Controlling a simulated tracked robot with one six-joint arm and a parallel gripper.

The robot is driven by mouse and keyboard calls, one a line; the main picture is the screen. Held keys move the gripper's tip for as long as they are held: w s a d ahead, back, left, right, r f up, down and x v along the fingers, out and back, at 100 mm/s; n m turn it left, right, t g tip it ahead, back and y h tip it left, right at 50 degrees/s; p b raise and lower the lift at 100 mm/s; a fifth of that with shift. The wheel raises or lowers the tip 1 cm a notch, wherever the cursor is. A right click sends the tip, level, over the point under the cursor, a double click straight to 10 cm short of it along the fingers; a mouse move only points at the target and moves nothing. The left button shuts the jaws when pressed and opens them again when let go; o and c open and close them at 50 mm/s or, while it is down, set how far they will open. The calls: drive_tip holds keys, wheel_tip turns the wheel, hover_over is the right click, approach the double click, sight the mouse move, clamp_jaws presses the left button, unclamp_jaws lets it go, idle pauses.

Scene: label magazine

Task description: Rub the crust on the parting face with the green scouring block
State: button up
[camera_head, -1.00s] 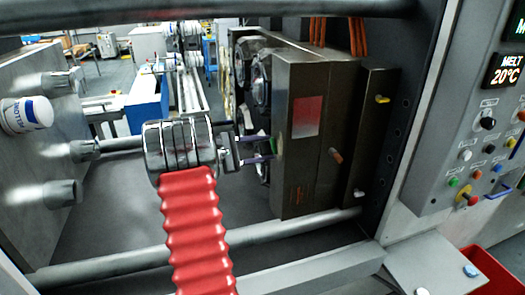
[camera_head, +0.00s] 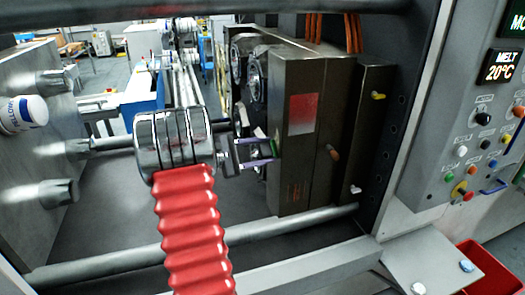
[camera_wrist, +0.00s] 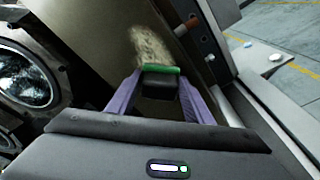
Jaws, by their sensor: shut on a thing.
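My gripper (camera_head: 272,152) has two purple fingers and is shut on the scouring block (camera_wrist: 161,80), which is dark with a green front strip. In the head view only a little of the block's green (camera_head: 275,144) shows between the fingers, beside the left edge of the dark mould block. The parting face (camera_wrist: 100,55) is brownish in the wrist view. The crust (camera_wrist: 152,45) is a rough tan patch on it. The green strip lies at the lower end of the patch in that view. I cannot tell whether it touches. The crust's part behind the block is hidden.
Round metal fittings (camera_wrist: 25,80) stand left of the face in the wrist view. A steel tie bar (camera_head: 200,240) runs below my arm. A white bottle (camera_head: 22,114) is at the far left. A control panel (camera_head: 475,125) and a red bin (camera_head: 485,265) are at the right.

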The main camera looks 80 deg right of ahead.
sight(280, 155)
drive_tip(key=shift+s+a, duration=0.1)
drive_tip(key=shift+a, duration=0.1)
drive_tip(key=shift+s+a, duration=0.55)
drive_tip(key=shift+a, duration=0.15)
drive_tip(key=shift+s+a, duration=0.5)
drive_tip(key=shift+a, duration=0.2)
drive_tip(key=shift+r, duration=0.1)
drive_tip(key=shift+r, duration=0.75)
drive_tip(key=shift+w, duration=0.15)
